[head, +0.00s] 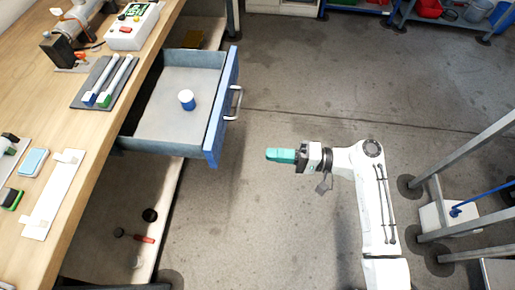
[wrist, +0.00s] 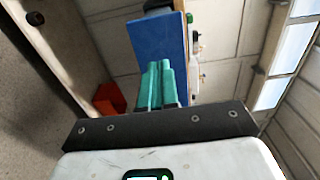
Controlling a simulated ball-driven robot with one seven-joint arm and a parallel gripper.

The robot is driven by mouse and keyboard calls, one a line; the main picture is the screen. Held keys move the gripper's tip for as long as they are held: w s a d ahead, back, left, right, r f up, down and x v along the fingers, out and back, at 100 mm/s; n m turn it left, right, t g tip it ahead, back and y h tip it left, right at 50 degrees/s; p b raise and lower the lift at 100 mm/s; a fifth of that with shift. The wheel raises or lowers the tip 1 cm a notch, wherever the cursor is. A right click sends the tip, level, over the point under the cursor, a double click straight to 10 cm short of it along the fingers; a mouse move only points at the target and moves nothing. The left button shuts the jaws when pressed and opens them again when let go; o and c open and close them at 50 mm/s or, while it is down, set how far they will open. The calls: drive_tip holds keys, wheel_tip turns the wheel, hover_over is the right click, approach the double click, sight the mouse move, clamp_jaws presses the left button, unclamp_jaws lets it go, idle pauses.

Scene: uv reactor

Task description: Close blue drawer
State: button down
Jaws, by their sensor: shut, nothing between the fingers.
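The blue drawer (head: 222,110) is pulled out from under the wooden workbench, with its blue front facing right and a silver handle (head: 236,103) on it. A small white and blue jar (head: 187,100) stands inside the drawer. My gripper (head: 270,154) has teal fingers. They are shut and empty, to the right of the drawer's near front corner and apart from it. In the wrist view the shut fingers (wrist: 157,84) overlap the lower part of a blue panel (wrist: 158,45), which looks like the drawer front. The handle is not clear there.
The wooden workbench (head: 100,160) on the left carries tools and a white box (head: 133,27). A lower shelf (head: 125,225) holds small items, including a red-handled tool. Metal frame legs (head: 445,205) stand at right. Grey floor between is clear.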

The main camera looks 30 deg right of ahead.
sight(139, 142)
drive_tip(key=p+x, duration=0.2)
drive_tip(key=x, duration=1.1)
drive_tip(key=b+x, duration=0.5)
drive_tip(key=x, duration=0.7)
drive_tip(key=b+x, duration=0.5)
drive_tip(key=x, duration=0.8)
drive_tip(key=shift+a+f, duration=0.1)
drive_tip(key=shift+f, duration=0.1)
drive_tip(key=shift+w+a+r, duration=0.1)
drive_tip(key=shift+w+a, duration=0.25)
drive_tip(key=shift+a, duration=0.15)
drive_tip(key=shift+w+r+b, duration=0.1)
drive_tip(key=shift+r+b, duration=0.05)
drive_tip(key=shift+b, duration=0.2)
drive_tip(key=shift+a+r, duration=0.15)
